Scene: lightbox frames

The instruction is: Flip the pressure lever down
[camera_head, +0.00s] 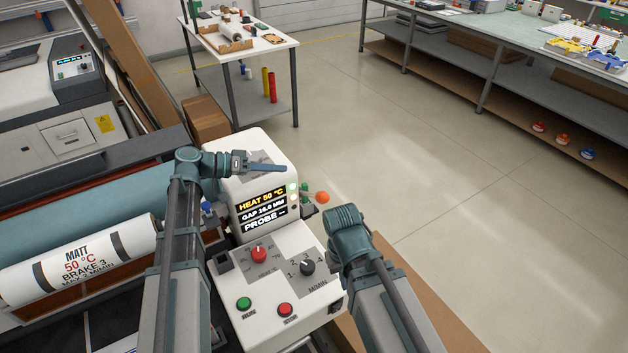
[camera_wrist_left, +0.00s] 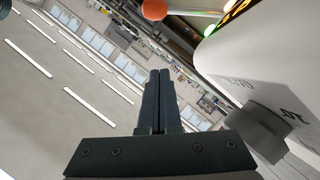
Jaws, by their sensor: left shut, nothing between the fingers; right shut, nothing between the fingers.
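An orange ball knob (camera_head: 322,197) sticks out to the right of the white display housing (camera_head: 225,165). It looks like the end of the pressure lever, and the inner part of the lever is hard to make out. The ball also shows at the top of the left wrist view (camera_wrist_left: 154,9), on a pale rod. My left gripper (camera_head: 284,170) is shut and empty above the housing's top, up and left of the ball. Its closed fingers show in the left wrist view (camera_wrist_left: 160,75), apart from the ball. My right arm's wrist stands below and right of the ball; its fingers are hidden.
The lit screen (camera_head: 263,205) reads HEAT 50 °C, with PROBE below. The control panel (camera_head: 270,275) has a red knob (camera_head: 258,254), a black dial (camera_head: 307,268), a green button (camera_head: 244,304) and a red button (camera_head: 285,310). Open floor lies right of the ball.

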